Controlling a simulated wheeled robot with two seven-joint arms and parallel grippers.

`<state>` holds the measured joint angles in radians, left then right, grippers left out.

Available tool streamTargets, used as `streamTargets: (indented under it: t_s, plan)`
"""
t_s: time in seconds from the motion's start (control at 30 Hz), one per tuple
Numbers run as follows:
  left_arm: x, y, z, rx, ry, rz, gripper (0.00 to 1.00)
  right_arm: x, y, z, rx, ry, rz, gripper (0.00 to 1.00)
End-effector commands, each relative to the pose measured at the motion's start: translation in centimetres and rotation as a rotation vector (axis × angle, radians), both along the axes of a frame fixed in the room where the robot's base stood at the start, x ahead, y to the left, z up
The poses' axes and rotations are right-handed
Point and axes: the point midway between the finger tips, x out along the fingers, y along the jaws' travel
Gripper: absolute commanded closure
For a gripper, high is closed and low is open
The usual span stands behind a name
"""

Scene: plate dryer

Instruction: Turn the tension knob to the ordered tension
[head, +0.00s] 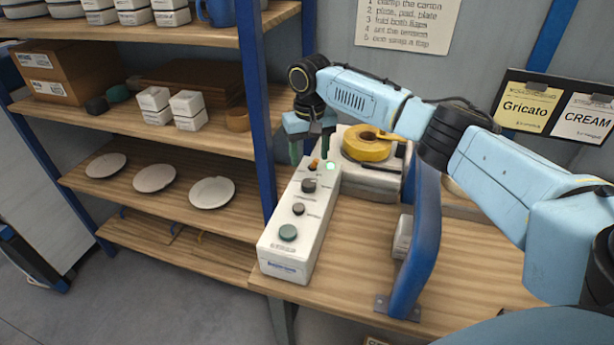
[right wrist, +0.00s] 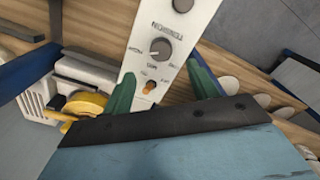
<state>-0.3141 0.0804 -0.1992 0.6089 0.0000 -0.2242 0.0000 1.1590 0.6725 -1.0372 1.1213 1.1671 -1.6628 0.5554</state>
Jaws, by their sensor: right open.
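The white control box (head: 276,247) stands on the wooden bench. Its larger dark knob (head: 309,185), with lettering around it, looks like the tension knob; it also shows in the right wrist view (right wrist: 161,48). I cannot read its setting surely. My right gripper (head: 311,148) is open and empty over the far end of the box. In the right wrist view its green fingers (right wrist: 163,88) are apart, with the orange switch (right wrist: 150,88) between them and the dark knob just beyond. No contact with the knob shows. My left gripper is out of view.
Cards (head: 526,105) reading Gricato and CREAM hang right. Plates (head: 212,192) lie left.

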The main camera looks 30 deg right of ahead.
Motion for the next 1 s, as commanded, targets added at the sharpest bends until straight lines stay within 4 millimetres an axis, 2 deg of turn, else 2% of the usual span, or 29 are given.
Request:
streamTargets:
  t_s: [0.03,0.13,0.3,0.4,0.57,0.83,1.0]
  plan:
    - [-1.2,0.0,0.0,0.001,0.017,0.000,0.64,-0.1,0.0,-1.3,0.000,0.004,0.000,0.41]
    - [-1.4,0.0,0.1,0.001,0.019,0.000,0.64,-0.1,0.0,-3.4,0.001,0.003,-0.001,0.41]
    - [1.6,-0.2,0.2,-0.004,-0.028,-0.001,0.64,-0.1,0.1,-6.4,-0.001,0.002,0.001,0.41]
    - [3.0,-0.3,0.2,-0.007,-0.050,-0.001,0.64,0.0,0.1,-7.6,0.000,0.002,0.000,0.41]
    - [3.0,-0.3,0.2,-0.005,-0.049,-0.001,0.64,0.0,0.0,-8.5,0.000,0.000,0.001,0.41]
    - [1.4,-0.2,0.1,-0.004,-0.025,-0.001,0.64,0.0,0.1,-8.6,0.000,0.000,0.001,0.41]
    - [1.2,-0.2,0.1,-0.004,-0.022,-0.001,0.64,0.0,0.1,-8.6,0.001,0.000,0.001,0.62]
